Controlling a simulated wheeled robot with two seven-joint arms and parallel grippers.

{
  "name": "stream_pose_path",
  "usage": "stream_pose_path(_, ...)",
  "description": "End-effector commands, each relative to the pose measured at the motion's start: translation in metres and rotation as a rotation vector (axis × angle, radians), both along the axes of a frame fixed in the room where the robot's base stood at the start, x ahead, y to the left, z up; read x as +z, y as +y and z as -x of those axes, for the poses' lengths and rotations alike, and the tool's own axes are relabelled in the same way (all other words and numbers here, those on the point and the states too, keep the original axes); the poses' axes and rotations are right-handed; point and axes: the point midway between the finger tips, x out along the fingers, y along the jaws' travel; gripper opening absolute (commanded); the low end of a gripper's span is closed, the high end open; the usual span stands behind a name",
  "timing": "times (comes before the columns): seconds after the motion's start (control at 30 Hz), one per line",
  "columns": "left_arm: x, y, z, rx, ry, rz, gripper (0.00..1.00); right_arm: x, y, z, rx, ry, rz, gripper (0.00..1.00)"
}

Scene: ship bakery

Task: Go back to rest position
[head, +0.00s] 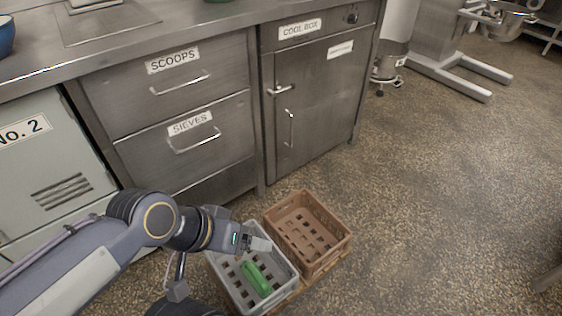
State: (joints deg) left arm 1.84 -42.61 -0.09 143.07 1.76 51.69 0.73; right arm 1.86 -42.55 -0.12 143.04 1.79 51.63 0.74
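My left arm comes in from the left, and its gripper (262,243) is over the back part of a grey crate (287,291) on the floor. The fingers are small and seen from the side, so I cannot tell whether they are open or shut. A green object (256,278) lies in the grey crate, just below the gripper in the picture, and it appears apart from the fingers. My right gripper is not in view.
A brown, empty-looking crate (338,244) stands beside the grey one, to the right. Behind are steel drawers (185,110) and a cool box cupboard (325,105), all shut. A wheeled steel stand (450,70) is at the back right. The speckled floor (450,210) at right is clear.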

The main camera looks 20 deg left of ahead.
Motion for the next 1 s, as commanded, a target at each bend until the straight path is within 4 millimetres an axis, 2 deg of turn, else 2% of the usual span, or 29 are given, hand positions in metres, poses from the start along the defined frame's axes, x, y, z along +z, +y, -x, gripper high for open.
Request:
stream_pose_path(0.17, 0.044, 0.0, 0.0, 0.001, -0.001, 0.0, 0.74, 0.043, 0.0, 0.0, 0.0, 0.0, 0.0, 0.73)
stream_pose_path(0.27, 0.077, 0.0, 0.0, 0.001, -0.001, 0.0, 0.74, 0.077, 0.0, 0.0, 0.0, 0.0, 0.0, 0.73)
stream_pose_path(0.8, 0.269, 0.0, 0.0, 0.001, -0.001, 0.0, 0.74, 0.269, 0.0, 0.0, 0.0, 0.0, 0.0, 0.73)
stream_pose_path(0.9, 0.296, 0.0, 0.0, 0.001, -0.001, 0.0, 0.74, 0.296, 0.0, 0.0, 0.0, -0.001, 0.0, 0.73)
stream_pose_path(1.0, 0.31, 0.0, 0.0, 0.001, -0.001, 0.0, 0.74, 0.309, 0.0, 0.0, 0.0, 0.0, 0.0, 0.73)
